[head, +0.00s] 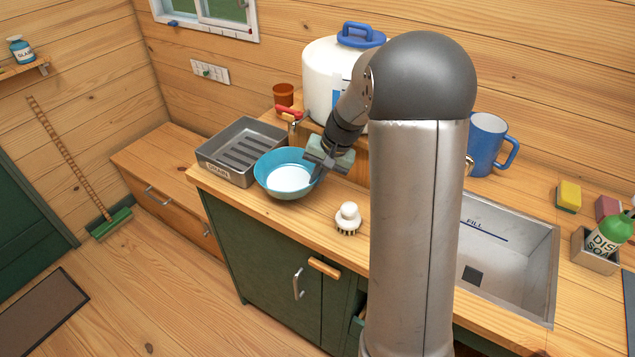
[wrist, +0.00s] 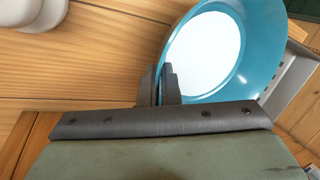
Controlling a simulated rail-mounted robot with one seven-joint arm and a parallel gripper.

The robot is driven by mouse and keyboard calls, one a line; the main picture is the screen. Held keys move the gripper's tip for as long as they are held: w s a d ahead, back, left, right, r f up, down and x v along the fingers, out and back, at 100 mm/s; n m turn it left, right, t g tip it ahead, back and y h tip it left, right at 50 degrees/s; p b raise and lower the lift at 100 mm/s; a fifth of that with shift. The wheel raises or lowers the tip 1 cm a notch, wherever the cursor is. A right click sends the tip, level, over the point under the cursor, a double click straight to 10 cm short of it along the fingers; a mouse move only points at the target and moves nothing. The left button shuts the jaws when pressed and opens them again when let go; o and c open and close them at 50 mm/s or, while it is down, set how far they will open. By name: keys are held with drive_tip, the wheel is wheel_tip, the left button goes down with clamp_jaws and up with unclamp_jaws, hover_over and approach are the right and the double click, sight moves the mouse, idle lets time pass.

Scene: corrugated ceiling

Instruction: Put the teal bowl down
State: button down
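The teal bowl (head: 270,184) is upright with a pale white inside, above or on the wooden counter beside the drain tray. I cannot tell whether its base touches the wood. My gripper (head: 317,173) is at the bowl's right rim in the head view. In the wrist view the fingers (wrist: 161,85) are close together with the rim of the bowl (wrist: 256,40) between them, so the gripper looks shut on the rim. The bowl's underside is hidden.
A grey metal drain tray (head: 243,137) stands just left of the bowl. A white scrub brush (head: 348,217) stands on the counter to the right. Behind are a white water container (head: 320,80) and an orange cup (head: 283,95). The sink (head: 505,260) lies farther right.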

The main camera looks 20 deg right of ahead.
drive_tip(key=shift+f, duration=1.25)
drive_tip(key=shift+f, duration=0.15)
drive_tip(key=c, duration=1.6)
unclamp_jaws()
drive_tip(key=shift+s, duration=0.1)
drive_tip(key=shift+c, duration=0.2)
